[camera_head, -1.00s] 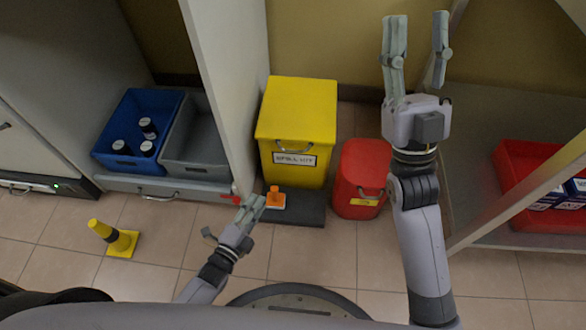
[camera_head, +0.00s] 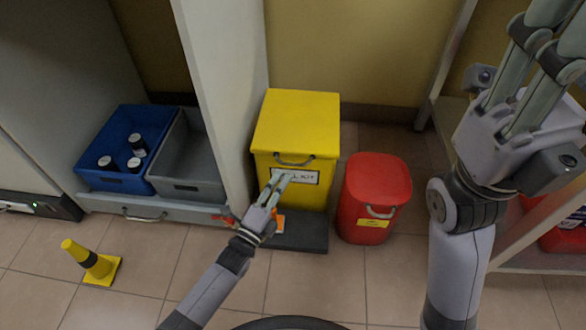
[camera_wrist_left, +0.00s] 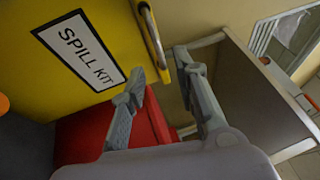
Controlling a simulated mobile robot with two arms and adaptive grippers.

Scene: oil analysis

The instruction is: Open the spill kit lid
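The yellow spill kit (camera_head: 297,125) stands on a dark base against the wall, with its lid shut. A metal handle (camera_head: 295,161) is on its front, above the label, and it also shows in the left wrist view (camera_wrist_left: 152,36). My left gripper (camera_head: 282,178) is in front of the label, just below the handle, and covers part of the label. In the left wrist view its fingers (camera_wrist_left: 162,62) are apart, with the handle's lower end close to the fingertips. Contact cannot be told. My right gripper (camera_head: 562,32) is raised at the right with its fingers apart, empty.
A red bin (camera_head: 375,185) stands right of the kit. A grey panel (camera_head: 222,85) rises close on its left. Blue (camera_head: 95,178) and grey (camera_head: 186,160) crates sit farther left. A yellow cone (camera_head: 88,260) is on the floor. An orange object (camera_head: 280,222) lies behind my left gripper.

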